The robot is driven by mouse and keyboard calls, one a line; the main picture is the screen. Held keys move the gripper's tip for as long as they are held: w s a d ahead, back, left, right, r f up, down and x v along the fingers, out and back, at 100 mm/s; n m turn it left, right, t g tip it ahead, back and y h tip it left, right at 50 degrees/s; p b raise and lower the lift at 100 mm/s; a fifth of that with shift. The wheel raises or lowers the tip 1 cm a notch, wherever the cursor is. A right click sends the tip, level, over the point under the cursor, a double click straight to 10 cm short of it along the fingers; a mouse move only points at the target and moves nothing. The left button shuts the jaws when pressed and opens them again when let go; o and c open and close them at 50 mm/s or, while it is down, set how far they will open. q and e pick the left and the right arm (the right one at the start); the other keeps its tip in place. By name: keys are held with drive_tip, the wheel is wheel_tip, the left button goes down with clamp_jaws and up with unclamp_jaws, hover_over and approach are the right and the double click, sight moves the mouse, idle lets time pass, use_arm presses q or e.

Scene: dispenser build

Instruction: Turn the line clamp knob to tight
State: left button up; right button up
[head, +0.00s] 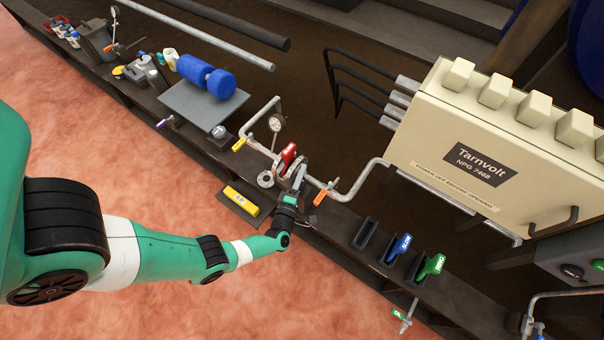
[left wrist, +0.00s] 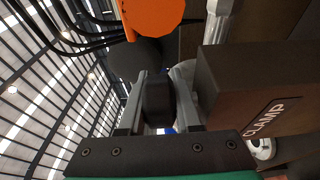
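My left gripper (head: 297,182) reaches from the left to the pipework at the middle of the bench in the head view. In the left wrist view a dark knob (left wrist: 158,100) sits between the two fingers (left wrist: 160,108) and fills the gap between them. It is beside a dark box marked CLAMP (left wrist: 250,95). In the head view the gripper hides the knob, and its setting cannot be read in either view. My right gripper is not in view.
An orange tag (head: 333,188) is right beside the gripper, and a red handle (head: 287,157) is just behind it. A yellow block (head: 241,200) lies on a dark plate to the left. Blue and green handles (head: 399,246) stand right. The Tarnvolt cabinet (head: 500,140) is behind.

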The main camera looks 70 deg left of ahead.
use_arm(q)
clamp_jaws()
drive_tip(key=shift+m+t+h, duration=0.4)
drive_tip(key=shift+t, duration=0.1)
drive_tip(key=shift+w+d+f+m+t+h, duration=0.15)
drive_tip(key=shift+d+m+t+h, duration=0.25)
drive_tip(key=shift+m+t+h, duration=1.05)
drive_tip(key=shift+w+d+r+m+t+h, duration=0.15)
drive_tip(key=shift+d+m+t+h, duration=0.25)
drive_tip(key=shift+m+h, duration=2.1)
drive_tip(key=shift+w+d+f+m+t+h, duration=0.15)
drive_tip(key=shift+d+m+t+h, duration=0.5)
drive_tip(key=shift+h, duration=2.4)
drive_tip(key=shift+a+m, duration=0.2)
drive_tip(key=shift+m, duration=0.2)
